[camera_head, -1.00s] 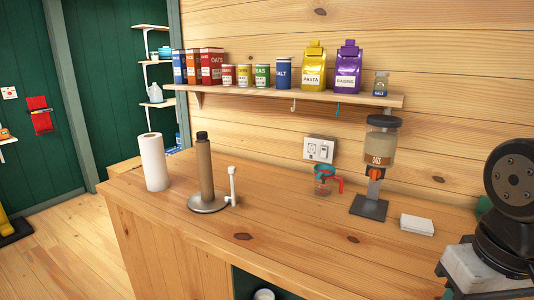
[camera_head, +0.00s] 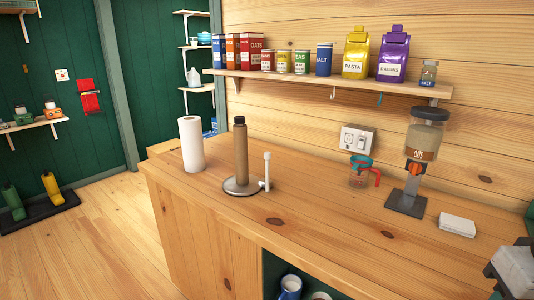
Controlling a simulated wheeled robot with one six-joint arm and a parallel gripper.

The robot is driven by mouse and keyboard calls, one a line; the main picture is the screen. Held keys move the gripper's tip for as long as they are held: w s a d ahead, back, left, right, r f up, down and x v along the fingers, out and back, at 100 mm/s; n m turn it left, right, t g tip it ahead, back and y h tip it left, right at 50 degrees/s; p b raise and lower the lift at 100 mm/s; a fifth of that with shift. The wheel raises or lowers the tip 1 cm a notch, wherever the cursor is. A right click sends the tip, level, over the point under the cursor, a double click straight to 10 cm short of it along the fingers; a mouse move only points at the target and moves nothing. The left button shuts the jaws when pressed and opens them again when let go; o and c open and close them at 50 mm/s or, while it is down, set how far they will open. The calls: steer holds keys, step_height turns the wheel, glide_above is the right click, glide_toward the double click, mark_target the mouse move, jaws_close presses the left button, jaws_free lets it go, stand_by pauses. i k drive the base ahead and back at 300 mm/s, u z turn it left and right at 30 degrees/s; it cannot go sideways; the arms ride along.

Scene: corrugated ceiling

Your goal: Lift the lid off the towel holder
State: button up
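The towel holder (camera_head: 243,187) stands upright on the wooden counter. It has a round grey metal base, a brown cardboard core around its post and a short white side arm (camera_head: 267,172). A dark cap, which looks like the lid (camera_head: 240,121), sits on top of the post. A white paper towel roll (camera_head: 192,145) stands upright on the counter to the left of the holder, apart from it.
A measuring cup (camera_head: 360,174), an oats dispenser (camera_head: 421,150) and a white stack (camera_head: 457,225) are on the counter to the right. A shelf (camera_head: 330,87) with jars and boxes hangs above. The counter (camera_head: 300,218) in front of the holder is clear.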

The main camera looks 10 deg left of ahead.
mark_target(238, 120)
steer(key=u, duration=0.4)
steer(key=k, duration=0.55)
steer(key=u, duration=1.4)
steer(key=i, duration=1.5)
steer(key=z, duration=1)
steer(key=i, duration=0.65)
steer(key=z, duration=0.7)
